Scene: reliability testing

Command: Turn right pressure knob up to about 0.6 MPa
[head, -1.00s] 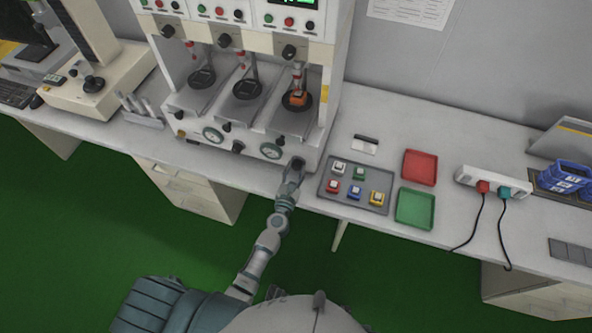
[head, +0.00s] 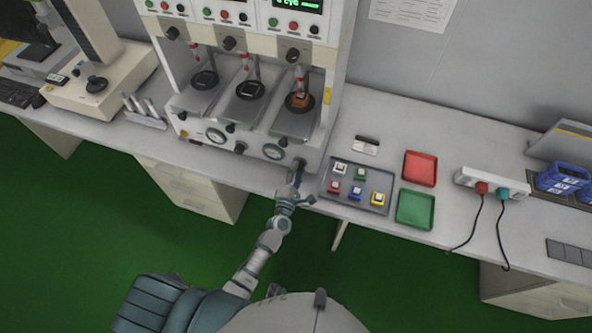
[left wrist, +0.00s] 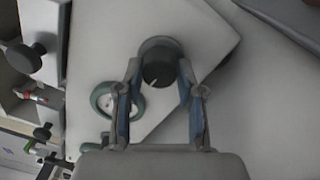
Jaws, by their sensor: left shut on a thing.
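The right pressure knob (left wrist: 158,66) is a dark round knob with a light pointer mark, on the light front panel of the test machine. In the head view the knob (head: 300,163) is at the machine's lower right corner and is partly hidden. My left gripper (head: 297,176) reaches it from the front. In the left wrist view its two fingers stand on either side of the knob, shut on it. The right pressure gauge (head: 273,152) is just left of the knob; it also shows in the left wrist view (left wrist: 106,101). Its reading is too small to tell. My right gripper is not in view.
A grey tray (head: 327,196) of small coloured blocks lies close to the right of my left gripper. Red (head: 420,168) and green (head: 416,210) trays and a power strip (head: 492,183) are farther right. The bench's front edge lies under my left forearm.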

